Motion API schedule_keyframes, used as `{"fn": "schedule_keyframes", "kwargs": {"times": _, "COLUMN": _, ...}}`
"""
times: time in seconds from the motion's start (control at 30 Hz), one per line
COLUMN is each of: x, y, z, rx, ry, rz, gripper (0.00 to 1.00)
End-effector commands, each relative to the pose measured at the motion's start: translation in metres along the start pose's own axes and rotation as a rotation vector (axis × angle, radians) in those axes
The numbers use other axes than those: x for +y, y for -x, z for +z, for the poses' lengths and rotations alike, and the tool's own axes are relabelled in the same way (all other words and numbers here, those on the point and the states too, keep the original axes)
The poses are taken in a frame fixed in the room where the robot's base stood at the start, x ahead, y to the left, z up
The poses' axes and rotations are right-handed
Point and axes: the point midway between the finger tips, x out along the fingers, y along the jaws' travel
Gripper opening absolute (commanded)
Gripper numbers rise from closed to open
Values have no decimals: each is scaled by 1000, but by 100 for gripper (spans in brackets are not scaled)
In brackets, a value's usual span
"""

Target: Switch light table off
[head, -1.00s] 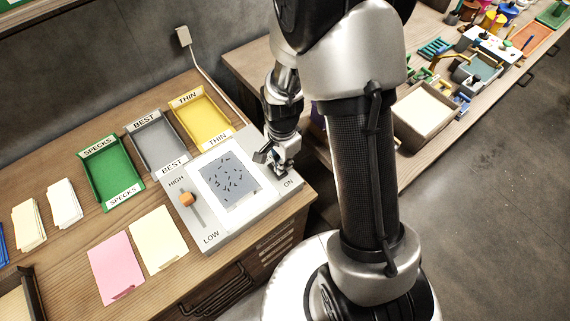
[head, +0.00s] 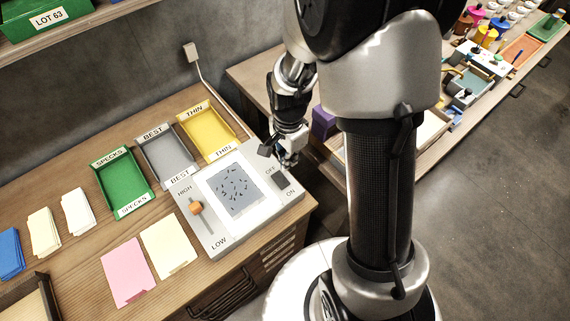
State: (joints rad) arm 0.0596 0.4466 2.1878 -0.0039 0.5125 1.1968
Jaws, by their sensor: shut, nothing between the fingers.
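The light table (head: 222,246) is a pale grey box on the wooden bench, with a white panel (head: 211,185) under a grey sheet of dark specks (head: 237,191). I cannot tell whether the panel is lit. A dark switch (head: 281,182) sits at its right side, between the OFF and ON labels. An orange slider knob (head: 196,208) is on the left, between HIGH and LOW. My gripper (head: 288,161) is shut and empty, just above and beyond the switch near the OFF label, seemingly apart from it.
Green (head: 103,190), grey (head: 147,163) and yellow (head: 185,126) trays stand behind the light table. Pink (head: 124,272) and cream (head: 163,249) sheets lie to its left. A purple block (head: 323,122) is on the second bench, close right of my gripper.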

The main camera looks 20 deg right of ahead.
Motion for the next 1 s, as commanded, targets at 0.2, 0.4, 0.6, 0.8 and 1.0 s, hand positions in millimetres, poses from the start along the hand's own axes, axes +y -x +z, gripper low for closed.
{"fn": "schedule_keyframes", "kwargs": {"times": 0.2, "x": 6, "y": 37, "z": 0, "rx": 0, "ry": 0, "rz": -1, "gripper": 0}}
{"fn": "schedule_keyframes", "kwargs": {"times": 0.4, "x": 8, "y": 46, "z": 0, "rx": 0, "ry": 0, "rz": 0, "gripper": 0}}
{"fn": "schedule_keyframes", "kwargs": {"times": 0.6, "x": 8, "y": 45, "z": 0, "rx": 0, "ry": 0, "rz": 1, "gripper": 0}}
{"fn": "schedule_keyframes", "kwargs": {"times": 0.8, "x": 8, "y": 45, "z": 0, "rx": 0, "ry": 0, "rz": 1, "gripper": 0}}
{"fn": "schedule_keyframes", "kwargs": {"times": 1.0, "x": 8, "y": 50, "z": 1, "rx": 3, "ry": 16, "rz": -6, "gripper": 0}}
